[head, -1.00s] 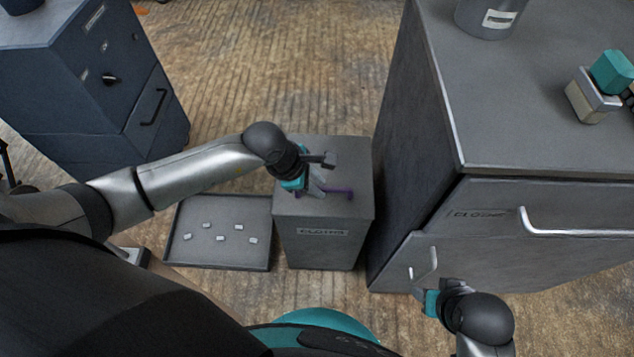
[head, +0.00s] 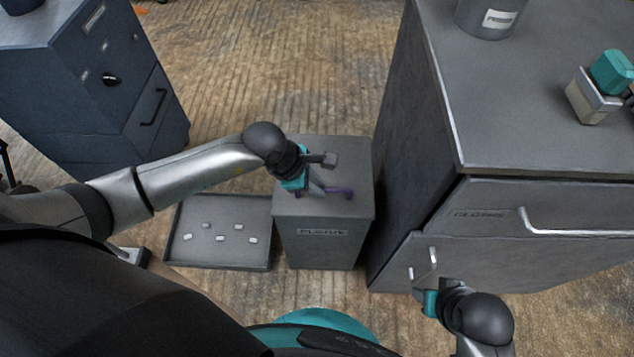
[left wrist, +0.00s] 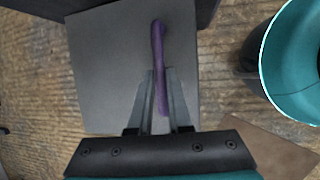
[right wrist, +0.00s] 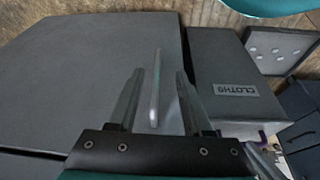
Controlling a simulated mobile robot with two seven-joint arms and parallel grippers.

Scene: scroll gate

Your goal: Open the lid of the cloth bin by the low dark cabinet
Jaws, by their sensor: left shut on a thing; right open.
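The cloth bin (head: 323,249) is a grey box with a label on its front, standing on the floor left of the large grey cabinet. Its flat lid (head: 350,165) looks shut, and a purple handle (head: 338,192) lies across the top. The handle also shows in the left wrist view (left wrist: 158,45). My left gripper (left wrist: 160,85) is shut on one end of the purple handle, above the lid. My right gripper (right wrist: 155,82) is open, with a pale bar handle (right wrist: 156,85) of the grey cabinet between its fingers. I cannot tell whether they touch it.
A low grey tray (head: 185,262) with several small white pieces lies left of the bin. The grey cabinet (head: 400,150) stands close on the bin's right. A dark blue cabinet (head: 60,90) is at the far left. Bare floor lies behind the bin.

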